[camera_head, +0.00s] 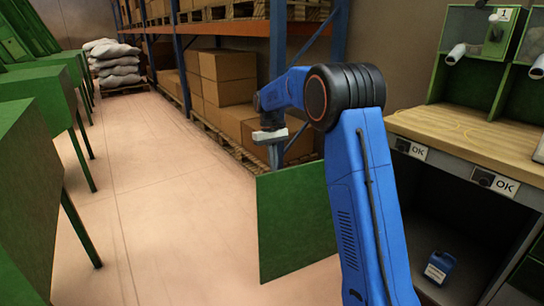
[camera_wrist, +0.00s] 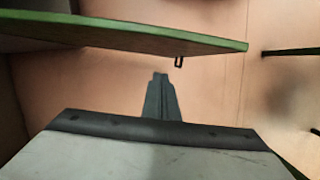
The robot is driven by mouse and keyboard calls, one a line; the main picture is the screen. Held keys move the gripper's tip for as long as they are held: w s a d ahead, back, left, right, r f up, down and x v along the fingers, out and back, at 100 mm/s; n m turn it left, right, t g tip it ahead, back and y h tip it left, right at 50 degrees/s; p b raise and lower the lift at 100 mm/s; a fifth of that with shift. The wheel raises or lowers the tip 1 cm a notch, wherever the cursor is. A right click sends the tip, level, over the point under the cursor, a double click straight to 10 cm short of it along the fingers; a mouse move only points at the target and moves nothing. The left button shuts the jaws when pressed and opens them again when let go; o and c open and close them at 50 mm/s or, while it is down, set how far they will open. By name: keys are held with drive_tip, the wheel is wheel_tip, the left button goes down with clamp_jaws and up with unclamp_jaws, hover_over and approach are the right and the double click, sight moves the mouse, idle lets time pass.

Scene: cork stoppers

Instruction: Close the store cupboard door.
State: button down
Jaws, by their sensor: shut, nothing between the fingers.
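The store cupboard door (camera_head: 290,225) is a flat green panel standing open, its right part hidden behind my arm. In the wrist view the door (camera_wrist: 120,36) crosses the top, with a small dark handle (camera_wrist: 179,61) near its free end. The cupboard (camera_head: 455,215) is the dark open space under the bench at right. My gripper (camera_head: 270,136) is above the door's upper left corner in the head view, its fingers hard to make out. In the wrist view my gripper (camera_wrist: 160,78) is shut and empty, on the handle's side of the door, with a visible gap.
Racking with cardboard boxes (camera_head: 228,78) stands behind my arm. The pink floor (camera_head: 170,200) between is clear.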

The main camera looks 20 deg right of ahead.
sight(278, 172)
drive_tip(key=shift+s+d, duration=0.15)
drive_tip(key=shift+s, duration=0.85)
drive_tip(key=shift+s+d, duration=0.15)
drive_tip(key=shift+s, duration=0.85)
